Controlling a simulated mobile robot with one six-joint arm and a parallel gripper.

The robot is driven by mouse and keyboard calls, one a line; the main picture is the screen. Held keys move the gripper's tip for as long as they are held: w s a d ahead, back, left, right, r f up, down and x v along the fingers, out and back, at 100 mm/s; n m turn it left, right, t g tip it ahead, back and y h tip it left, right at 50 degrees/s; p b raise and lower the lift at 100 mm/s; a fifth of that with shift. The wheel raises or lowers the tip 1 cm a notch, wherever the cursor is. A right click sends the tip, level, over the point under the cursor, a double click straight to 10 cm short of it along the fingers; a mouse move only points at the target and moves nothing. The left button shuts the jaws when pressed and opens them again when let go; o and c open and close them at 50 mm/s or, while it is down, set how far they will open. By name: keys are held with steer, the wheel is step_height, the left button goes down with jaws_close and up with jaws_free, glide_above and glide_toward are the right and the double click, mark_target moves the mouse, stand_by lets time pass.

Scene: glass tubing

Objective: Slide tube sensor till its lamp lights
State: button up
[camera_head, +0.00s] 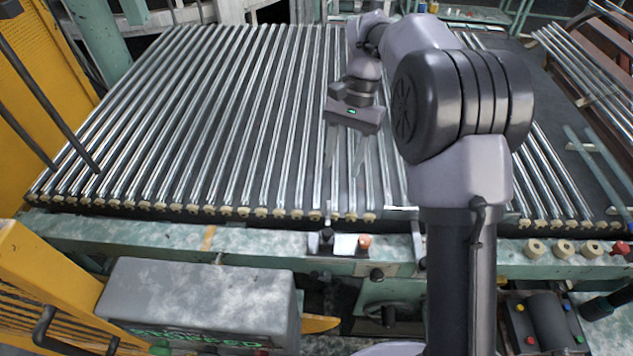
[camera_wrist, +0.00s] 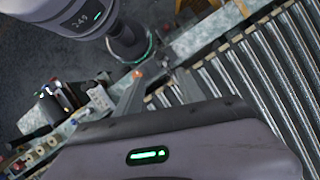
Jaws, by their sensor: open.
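My gripper (camera_head: 345,180) hangs over the bed of glass tubes (camera_head: 230,120), its two fingers apart and pointing down toward the front rail. Nothing shows between them. In the wrist view my gripper (camera_wrist: 158,82) also looks open. What appears to be the tube sensor is a small unit on the front rail, with a black knob (camera_head: 326,238), a white plate (camera_head: 346,244) and an orange cap (camera_head: 364,242). It lies in front of my fingertips, apart from them. The orange cap (camera_wrist: 137,74) shows near a finger in the wrist view. I cannot tell whether any lamp is lit.
The green front rail (camera_head: 150,232) runs across the bed's near edge. A grey box (camera_head: 200,290) stands in front at left, beside a yellow machine frame (camera_head: 45,285). Several cream rollers (camera_head: 564,249) and a red knob (camera_head: 620,248) sit on the rail at right.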

mark_target(328, 231)
steer(key=b+x, duration=0.7)
steer(key=x, duration=1)
steer(key=shift+s+f, duration=0.15)
steer(key=shift+f, duration=0.15)
jaws_close()
steer(key=shift+r, duration=0.1)
